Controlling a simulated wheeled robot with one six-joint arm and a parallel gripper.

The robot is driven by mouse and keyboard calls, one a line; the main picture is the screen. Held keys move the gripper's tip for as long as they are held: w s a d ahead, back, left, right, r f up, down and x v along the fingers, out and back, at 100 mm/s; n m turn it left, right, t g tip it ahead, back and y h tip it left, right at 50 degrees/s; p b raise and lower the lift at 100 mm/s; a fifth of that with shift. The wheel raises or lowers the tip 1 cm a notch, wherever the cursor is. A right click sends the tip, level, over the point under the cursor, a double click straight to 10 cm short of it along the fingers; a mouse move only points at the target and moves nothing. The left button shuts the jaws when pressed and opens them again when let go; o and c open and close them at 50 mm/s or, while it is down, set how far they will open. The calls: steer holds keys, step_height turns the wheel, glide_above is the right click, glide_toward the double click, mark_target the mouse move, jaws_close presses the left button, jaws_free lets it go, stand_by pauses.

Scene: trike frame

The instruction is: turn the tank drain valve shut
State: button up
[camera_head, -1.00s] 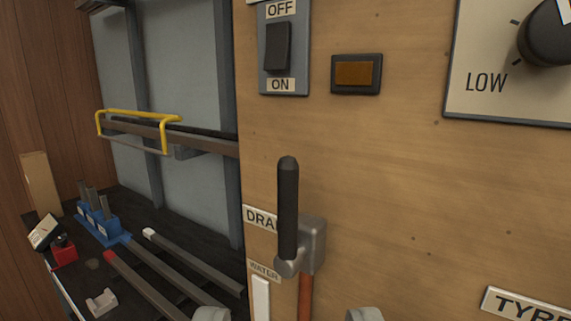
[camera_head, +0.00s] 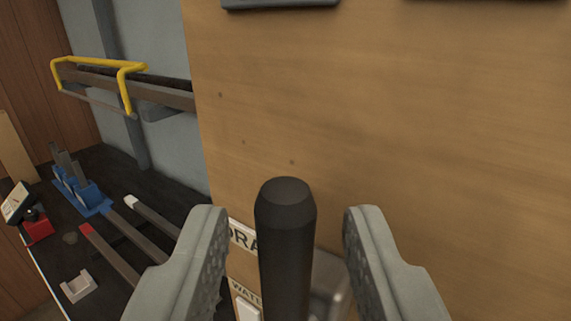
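The drain valve's black lever handle (camera_head: 285,245) stands upright in front of the wooden panel. Its grey metal body (camera_head: 328,285) shows partly behind my right finger, and the lower part is out of frame. A label beginning "DRA" (camera_head: 243,236) is partly hidden behind the handle. My gripper (camera_head: 285,230) is open, with one finger on each side of the handle. A gap shows between the handle and each finger.
The wooden panel (camera_head: 400,120) fills the right side, close behind the handle. At left, a dark bench holds a blue rack (camera_head: 82,192), a red item (camera_head: 38,228) and metal bars.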

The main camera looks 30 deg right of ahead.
steer(key=shift+x, duration=1)
steer(key=shift+c, duration=0.2)
jaws_close()
steer(key=shift+s+d+f+m+t+h, duration=0.15)
steer(key=shift+s+d+m+t+h, duration=0.15)
steer(key=shift+s+m, duration=0.35)
steer(key=s+d+f+m+g+h, duration=0.1)
steer(key=s+f+m+g+h, duration=0.2)
steer(key=m+h, duration=0.3)
steer(key=s+d+f+m+g+h, duration=0.1)
steer(key=s+f+m+g+h, duration=0.2)
steer(key=m, duration=1.4)
steer(key=shift+s+d+f+h, duration=0.35)
steer(key=shift+f+h, duration=0.9)
steer(key=shift+h, duration=0.45)
steer(key=shift+m, duration=0.35)
